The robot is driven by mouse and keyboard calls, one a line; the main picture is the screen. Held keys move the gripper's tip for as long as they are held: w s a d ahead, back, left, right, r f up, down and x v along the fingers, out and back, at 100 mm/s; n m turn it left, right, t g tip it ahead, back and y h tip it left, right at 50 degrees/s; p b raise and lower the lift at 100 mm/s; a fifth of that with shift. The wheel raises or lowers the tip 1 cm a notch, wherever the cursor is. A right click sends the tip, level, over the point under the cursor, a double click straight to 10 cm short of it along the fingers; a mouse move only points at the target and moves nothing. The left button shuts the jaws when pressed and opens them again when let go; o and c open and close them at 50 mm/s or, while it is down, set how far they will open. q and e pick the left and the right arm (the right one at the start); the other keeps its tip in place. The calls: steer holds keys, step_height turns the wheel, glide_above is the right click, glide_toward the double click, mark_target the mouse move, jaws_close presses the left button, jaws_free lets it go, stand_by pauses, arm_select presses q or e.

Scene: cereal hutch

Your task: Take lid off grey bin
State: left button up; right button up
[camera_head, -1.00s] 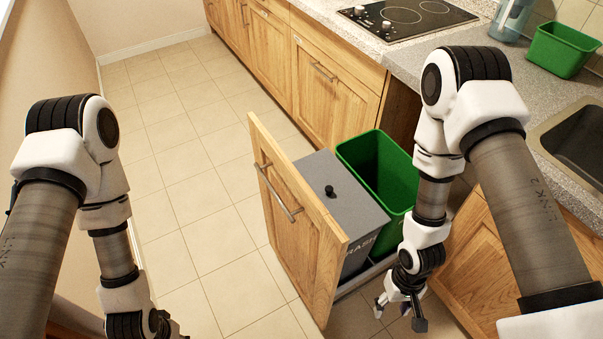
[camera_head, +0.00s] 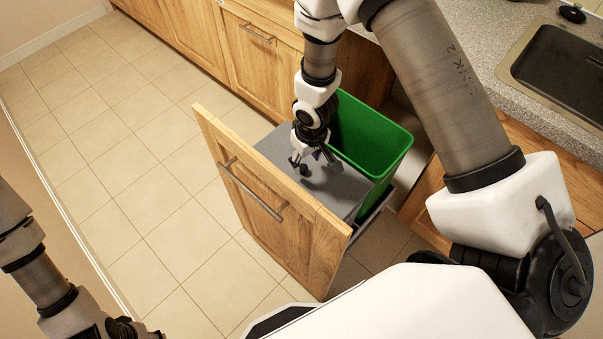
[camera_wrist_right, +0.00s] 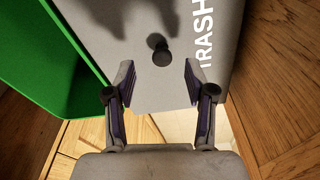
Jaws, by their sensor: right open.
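The grey bin's flat grey lid (camera_head: 345,188) lies on the bin in the pulled-out drawer. In the right wrist view the lid (camera_wrist_right: 120,40) carries a round black knob (camera_wrist_right: 161,53). My right gripper (camera_head: 308,162) is open and empty above the lid. In the right wrist view its two fingers (camera_wrist_right: 158,82) are spread wide, and the knob shows just beyond the tips, between their lines. I cannot tell the exact height of the tips over the knob. My left arm shows at the lower left of the head view; its gripper is cut off by the frame.
An open green bin (camera_head: 372,135) stands beside the grey one. The wooden drawer front (camera_head: 262,215) rises on the near left side, with a metal handle. Wooden cabinets (camera_head: 255,55) and a counter with a sink (camera_head: 565,70) lie behind and right. The tiled floor is clear.

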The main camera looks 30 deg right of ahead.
mark_target(304, 167)
steer(key=f, duration=0.1)
steer(key=f+b, duration=0.1)
steer(key=f, duration=0.1)
steer(key=f+b, duration=0.1)
steer(key=shift+w+a+f, duration=0.2)
steer(key=shift+w+f, duration=0.15)
steer(key=shift+w, duration=0.05)
steer(key=shift+r, duration=0.1)
jaws_close()
